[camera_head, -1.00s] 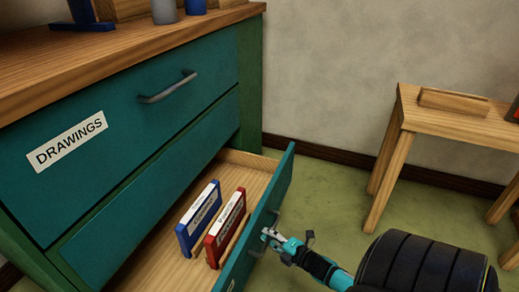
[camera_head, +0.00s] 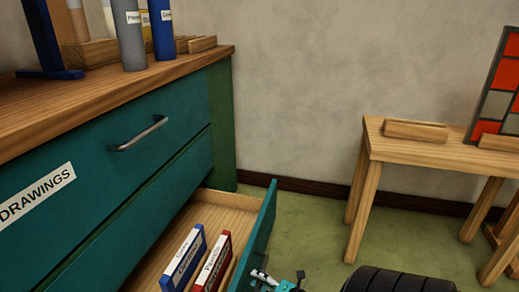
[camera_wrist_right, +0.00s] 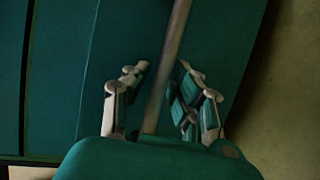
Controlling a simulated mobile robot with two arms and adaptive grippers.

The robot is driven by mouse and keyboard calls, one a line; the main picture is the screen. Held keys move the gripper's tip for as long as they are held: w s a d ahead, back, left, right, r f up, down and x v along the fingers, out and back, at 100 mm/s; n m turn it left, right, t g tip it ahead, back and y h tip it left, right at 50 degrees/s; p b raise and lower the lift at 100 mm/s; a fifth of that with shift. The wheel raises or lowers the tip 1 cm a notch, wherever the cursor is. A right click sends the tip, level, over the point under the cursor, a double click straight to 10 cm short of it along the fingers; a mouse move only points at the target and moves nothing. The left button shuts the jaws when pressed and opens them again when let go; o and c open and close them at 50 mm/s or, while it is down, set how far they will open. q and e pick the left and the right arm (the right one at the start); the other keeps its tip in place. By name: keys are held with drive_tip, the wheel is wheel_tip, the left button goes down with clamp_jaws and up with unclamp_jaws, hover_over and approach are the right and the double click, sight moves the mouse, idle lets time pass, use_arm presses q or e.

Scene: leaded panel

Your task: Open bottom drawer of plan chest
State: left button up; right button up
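The plan chest (camera_head: 90,150) is teal with a wooden top. Its bottom drawer (camera_head: 232,200) is pulled out, showing a wooden interior. A blue box (camera_head: 185,258) and a red box (camera_head: 213,262) stand inside it. My right gripper (camera_head: 265,277) is at the outer side of the drawer front (camera_head: 262,225), at the bottom edge of the head view. In the right wrist view my right gripper (camera_wrist_right: 162,90) has its fingers apart, one on each side of the grey bar handle (camera_wrist_right: 172,60), with gaps beside the bar. My left gripper is not in view.
The upper drawer has a grey handle (camera_head: 138,134) and a DRAWINGS label (camera_head: 37,195). Tubes (camera_head: 129,35) and wooden blocks stand on the chest top. A wooden table (camera_head: 430,152) with a red panel (camera_head: 503,85) stands at right.

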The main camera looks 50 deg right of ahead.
drive_tip(key=shift+o, duration=1)
drive_tip(key=s+r, duration=0.2)
drive_tip(key=s, duration=0.9)
drive_tip(key=shift+s, duration=0.4)
drive_tip(key=shift+r, duration=0.1)
